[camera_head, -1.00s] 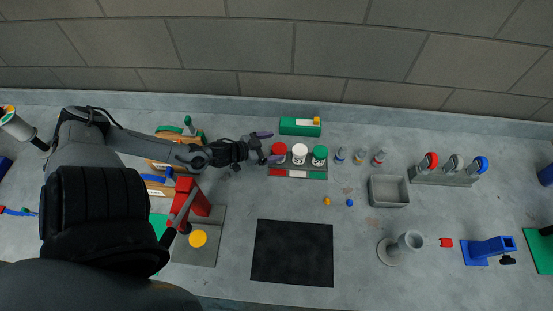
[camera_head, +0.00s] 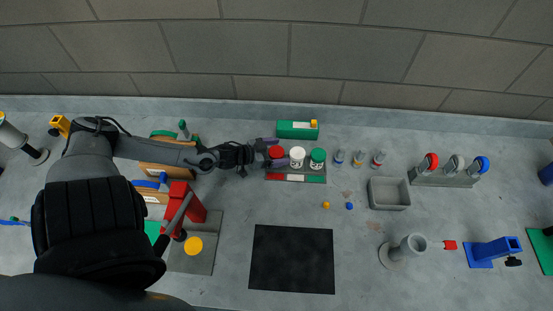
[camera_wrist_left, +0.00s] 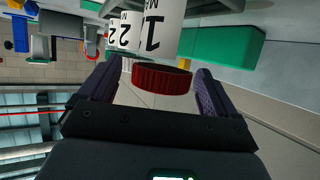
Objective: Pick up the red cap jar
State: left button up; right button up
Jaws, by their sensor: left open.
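The red cap jar (camera_head: 277,153) stands upright at the left end of a row of three jars on a rack (camera_head: 296,178) with red, white and green labels. In the left wrist view its red cap (camera_wrist_left: 161,78) and white body marked 1 (camera_wrist_left: 163,28) show between the fingers. My left gripper (camera_head: 268,151) is open, with one finger on each side of the red cap. I see a gap between the cap and the fingers in the left wrist view (camera_wrist_left: 158,92). My right gripper is not in view.
The white cap jar (camera_head: 297,156) and green cap jar (camera_head: 318,158) stand close on the right. A green box (camera_head: 298,130) lies behind the rack. A red device (camera_head: 187,203) stands at left. A black mat (camera_head: 292,258) lies in front, with bare table between.

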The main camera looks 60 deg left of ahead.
pick_arm(q)
jog(key=c, duration=1.1)
